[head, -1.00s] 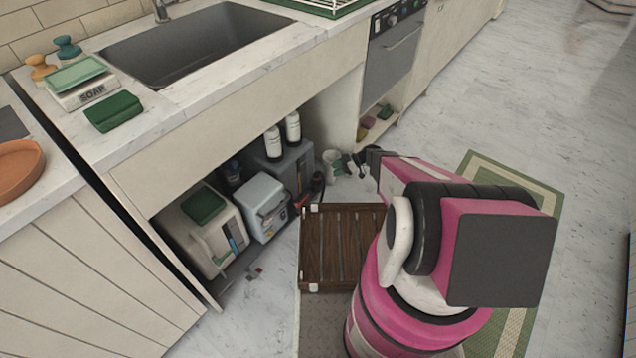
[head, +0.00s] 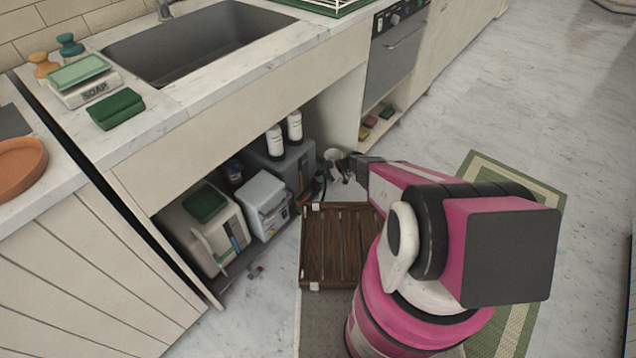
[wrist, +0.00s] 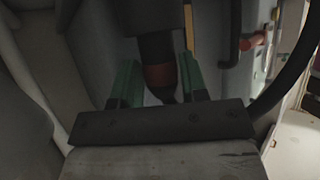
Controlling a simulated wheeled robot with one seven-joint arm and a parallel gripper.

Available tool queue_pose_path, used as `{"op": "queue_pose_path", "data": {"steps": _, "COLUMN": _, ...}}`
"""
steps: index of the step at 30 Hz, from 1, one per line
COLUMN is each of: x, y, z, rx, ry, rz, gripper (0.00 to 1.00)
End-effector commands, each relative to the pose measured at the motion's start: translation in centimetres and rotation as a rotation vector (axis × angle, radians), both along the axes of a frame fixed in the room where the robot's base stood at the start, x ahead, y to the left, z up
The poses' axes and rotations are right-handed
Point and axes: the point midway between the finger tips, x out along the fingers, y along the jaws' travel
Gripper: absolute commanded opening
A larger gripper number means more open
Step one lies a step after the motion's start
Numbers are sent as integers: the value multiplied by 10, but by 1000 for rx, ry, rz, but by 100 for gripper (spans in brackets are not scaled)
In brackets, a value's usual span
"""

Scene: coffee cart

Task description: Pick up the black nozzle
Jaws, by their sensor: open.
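The black nozzle (wrist: 157,47) stands out in the wrist view as a dark cylinder with a reddish-brown band. It lies between the two green fingers of my gripper (wrist: 160,68). The fingers are apart, one on each side of it, and I cannot tell whether either touches it. Its lower end narrows toward the gripper's dark base. In the head view my gripper (head: 343,163) is low at the right end of the open space under the sink counter. A dark upright shape (head: 320,183) beside it may be the nozzle, but it is too small to be sure.
Under the counter stand a white box-shaped machine (head: 204,232), a grey container (head: 264,205) and two white bottles (head: 285,134). A slatted wooden crate (head: 340,248) is in front. In the wrist view a black hose (wrist: 290,82) curves at the right and grey walls are close.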

Motion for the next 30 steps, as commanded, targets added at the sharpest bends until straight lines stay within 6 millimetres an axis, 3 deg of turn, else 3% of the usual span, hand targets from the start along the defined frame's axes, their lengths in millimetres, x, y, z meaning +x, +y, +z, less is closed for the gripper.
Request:
{"op": "queue_pose_path", "data": {"steps": 1, "x": 0, "y": 0, "z": 0, "rx": 0, "ry": 0, "rz": 0, "gripper": 40}}
{"op": "queue_pose_path", "data": {"steps": 4, "x": 0, "y": 0, "z": 0, "rx": 0, "ry": 0, "rz": 0, "gripper": 8}}
{"op": "queue_pose_path", "data": {"steps": 5, "x": 0, "y": 0, "z": 0, "rx": 0, "ry": 0, "rz": 0, "gripper": 3}}
{"op": "queue_pose_path", "data": {"steps": 19, "x": -1, "y": 0, "z": 11, "rx": 1, "ry": -1, "rz": 0, "gripper": 3}}
{"op": "queue_pose_path", "data": {"steps": 30, "x": -2, "y": 0, "z": 66, "rx": 1, "ry": -1, "rz": 0, "gripper": 3}}
